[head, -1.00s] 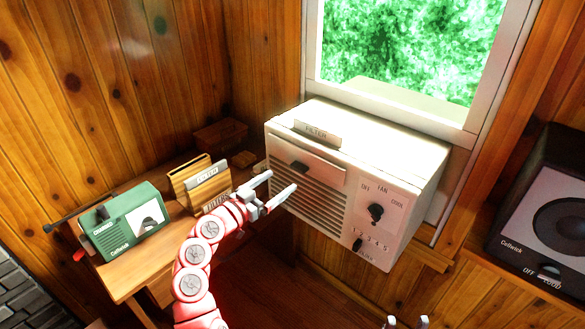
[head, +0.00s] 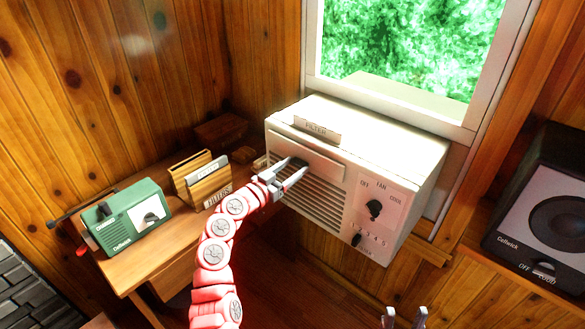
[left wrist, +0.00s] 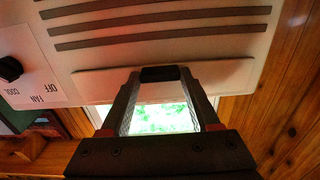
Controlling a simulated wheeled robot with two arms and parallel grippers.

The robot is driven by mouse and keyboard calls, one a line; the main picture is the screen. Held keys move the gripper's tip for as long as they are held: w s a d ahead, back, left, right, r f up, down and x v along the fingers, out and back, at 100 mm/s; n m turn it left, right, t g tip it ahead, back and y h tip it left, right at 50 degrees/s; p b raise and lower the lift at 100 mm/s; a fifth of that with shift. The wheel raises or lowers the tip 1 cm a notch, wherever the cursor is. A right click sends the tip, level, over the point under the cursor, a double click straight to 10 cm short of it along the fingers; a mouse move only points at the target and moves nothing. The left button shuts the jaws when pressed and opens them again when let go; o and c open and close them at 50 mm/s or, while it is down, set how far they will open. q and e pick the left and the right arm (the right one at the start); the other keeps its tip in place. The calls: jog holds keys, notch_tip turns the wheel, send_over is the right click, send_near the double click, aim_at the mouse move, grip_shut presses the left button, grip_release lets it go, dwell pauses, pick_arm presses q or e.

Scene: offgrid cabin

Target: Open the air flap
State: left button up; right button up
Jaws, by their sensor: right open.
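The air flap (head: 318,163) is a long cream panel on the upper front of the air conditioner (head: 400,150), above the slatted grille. It lies flat against the front. It also shows in the left wrist view (left wrist: 215,75). Its dark handle (left wrist: 160,74) lies between my left gripper's fingertips. My left gripper (head: 296,170) is at the flap, one finger on each side of the handle. I cannot tell whether the fingers press on it. My right gripper (head: 404,318) is open and empty at the bottom edge, away from the unit.
A fan knob (head: 374,209) and a lower slider (head: 357,239) are on the unit's right side. A green radio (head: 135,215) and a wooden filter holder (head: 200,180) are on the desk at left. A speaker (head: 545,215) is at right.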

aim_at(302, 158)
pick_arm(q)
jog(key=c, duration=0.8)
jog(key=shift+o, duration=0.2)
jog(key=shift+s+r+p, duration=0.1)
jog(key=shift+r+p, duration=0.25)
jog(key=shift+p, duration=0.3)
jog(key=g+p, duration=0.1)
jog(key=r+g+y+p, duration=0.1)
jog(key=p, duration=0.1)
jog(key=r+g+y+p, duration=0.1)
jog(key=p, duration=0.1)
jog(key=shift+s+a, duration=0.4)
jog(key=shift+s+a+r+g+y+b, duration=0.1)
jog(key=shift+r+g+y+b, duration=0.25)
jog(key=shift+r+g+y, duration=0.6)
jog(key=shift+s+r+g+y+b, duration=0.1)
jog(key=shift+r+g+y+b, duration=0.25)
jog(key=shift+g+y, duration=0.65)
jog(key=shift+s+a+r+g+y+b, duration=0.1)
jog(key=shift+r+g+y+b, duration=0.4)
jog(key=shift+g, duration=0.95)
jog(key=shift+r, duration=0.15)
